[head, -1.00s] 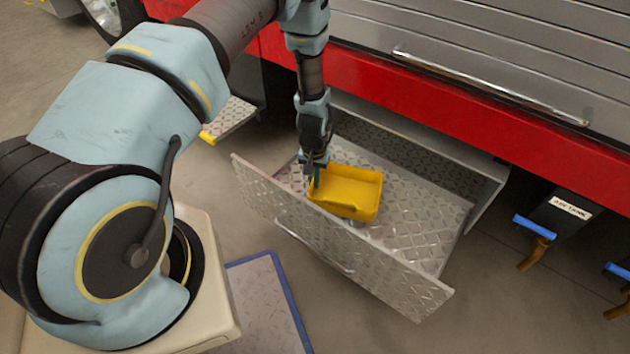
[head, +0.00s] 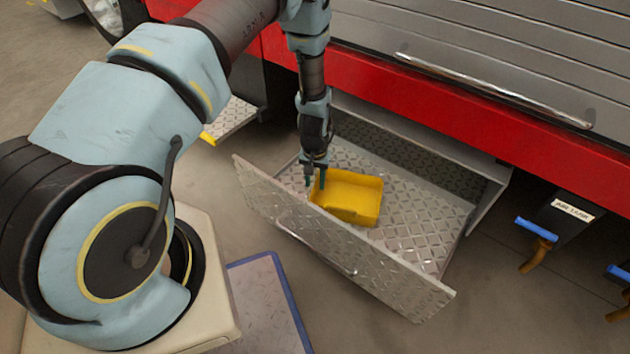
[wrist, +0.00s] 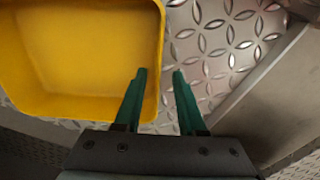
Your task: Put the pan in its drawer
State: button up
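The yellow pan (head: 362,202) lies inside the open drawer, on its tread-plate floor, near the drawer's left end. The drawer (head: 425,225) is pulled out from under the red truck body, its front panel towards me. My gripper (head: 315,183) is at the pan's left wall with its two green fingers apart. In the wrist view, the pan (wrist: 80,55) fills the upper left. My open gripper (wrist: 159,74) has one finger over the pan's inside and the other over the drawer floor, with the pan's wall between them.
The drawer's front panel (head: 330,240) stands up close to my gripper. A blue-edged mat (head: 262,300) lies on the ground nearer me. A smaller tread-plate step (head: 232,117) is at the left. Blue-handled valves (head: 537,229) are at the right. The drawer's right part is clear.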

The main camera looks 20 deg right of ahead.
notch_tip(320, 180, up, 11)
jog(key=p, duration=0.2)
jog(key=shift+f, duration=0.2)
dwell(0.4)
